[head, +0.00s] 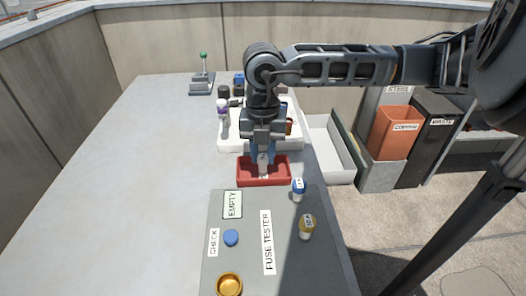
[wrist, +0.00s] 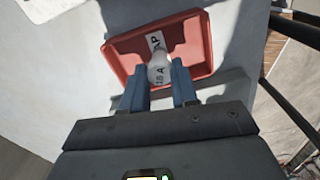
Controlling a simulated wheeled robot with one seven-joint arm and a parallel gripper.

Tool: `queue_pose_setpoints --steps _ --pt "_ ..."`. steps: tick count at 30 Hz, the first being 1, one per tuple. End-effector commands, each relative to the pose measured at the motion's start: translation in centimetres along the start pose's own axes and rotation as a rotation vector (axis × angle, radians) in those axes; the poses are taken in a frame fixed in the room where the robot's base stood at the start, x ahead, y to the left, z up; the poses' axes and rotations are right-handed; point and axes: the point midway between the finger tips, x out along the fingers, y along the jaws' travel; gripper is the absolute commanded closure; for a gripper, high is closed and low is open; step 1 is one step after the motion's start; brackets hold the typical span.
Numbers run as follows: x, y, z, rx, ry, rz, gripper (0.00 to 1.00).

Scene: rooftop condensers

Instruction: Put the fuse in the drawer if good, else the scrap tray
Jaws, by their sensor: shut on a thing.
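My gripper (head: 263,160) is shut on a whitish fuse (head: 263,167) and holds it over the red scrap tray (head: 243,177). In the wrist view the fuse (wrist: 159,70) sits between the blue fingertips (wrist: 158,84), with the tray (wrist: 203,45) below it; part of a label ending in "AP" shows in the tray. I cannot tell whether the fuse touches the tray floor. The grey fuse tester (head: 240,265) has a sign (head: 232,204) reading "EMPTY", a blue check button (head: 231,238) and a gold socket (head: 229,285). An open white drawer (head: 338,170) is at the right.
A blue-topped fuse (head: 299,190) and a yellow-topped one (head: 306,228) stand on the tester's right side. A white tray (head: 228,144) with bottles lies behind the scrap tray. A green-knobbed lever (head: 203,75) stands at the back. The table's left side is clear.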

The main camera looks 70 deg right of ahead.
Motion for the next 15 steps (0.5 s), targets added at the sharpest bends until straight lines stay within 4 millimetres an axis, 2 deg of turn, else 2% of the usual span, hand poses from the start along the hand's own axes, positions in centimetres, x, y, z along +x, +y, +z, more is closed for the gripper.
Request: queue_pose_setpoints --steps 4,5,12,15 --pt "0.41 0.00 0.02 0.000 -0.001 0.000 1.00" --pt "0.30 0.00 0.01 0.000 -0.001 0.000 0.69" --pt "0.24 0.00 0.00 0.000 0.000 0.000 0.46" --pt "0.24 0.00 0.00 0.000 0.000 0.000 0.46"
